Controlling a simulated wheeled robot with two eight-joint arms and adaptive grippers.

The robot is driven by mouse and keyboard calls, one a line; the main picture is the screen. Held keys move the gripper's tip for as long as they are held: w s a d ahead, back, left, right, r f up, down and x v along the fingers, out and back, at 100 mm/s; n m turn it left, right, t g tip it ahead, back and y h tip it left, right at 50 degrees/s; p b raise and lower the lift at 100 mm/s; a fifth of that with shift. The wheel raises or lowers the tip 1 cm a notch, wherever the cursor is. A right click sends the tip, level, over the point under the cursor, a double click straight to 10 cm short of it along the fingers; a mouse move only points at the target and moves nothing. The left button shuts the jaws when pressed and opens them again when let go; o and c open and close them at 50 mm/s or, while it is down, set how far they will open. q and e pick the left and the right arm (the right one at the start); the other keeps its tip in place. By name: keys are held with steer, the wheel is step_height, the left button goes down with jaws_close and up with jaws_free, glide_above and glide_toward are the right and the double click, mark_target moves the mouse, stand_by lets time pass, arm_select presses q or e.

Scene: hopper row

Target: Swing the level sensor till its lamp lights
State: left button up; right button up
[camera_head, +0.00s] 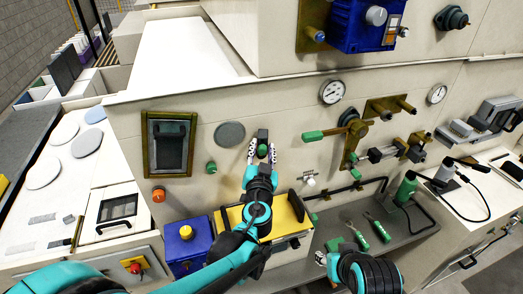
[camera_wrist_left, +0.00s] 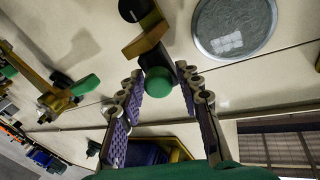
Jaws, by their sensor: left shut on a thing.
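A dark arm with a round green knob (camera_head: 262,150), which I take to be the level sensor, sticks out from the cream wall panel. In the left wrist view the green knob (camera_wrist_left: 158,83) sits between my fingers, below a brass bracket (camera_wrist_left: 146,42). My left gripper (camera_head: 262,156) is shut on this knob; its fingers (camera_wrist_left: 166,92) stand on either side. An orange-red lamp-like button (camera_head: 158,194) and a small green one (camera_head: 211,167) are on the panel to the left; I cannot tell which lamp is the sensor's, or whether one is lit. My right wrist shows at the bottom; its jaws are not clear.
A grey disc (camera_head: 229,134) and a dark framed window (camera_head: 170,144) lie left of the gripper. A green-handled brass valve (camera_head: 350,135) and a gauge (camera_head: 332,92) are to the right. Below are a yellow-topped box (camera_head: 285,222), a blue box (camera_head: 187,246) and green-handled tools (camera_head: 378,229).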

arm_select(q)
steer(key=shift+d+y, duration=0.1)
steer(key=shift+y, duration=0.2)
steer(key=o, duration=0.9)
steer(key=shift+s, duration=0.1)
steer(key=s, duration=1.2)
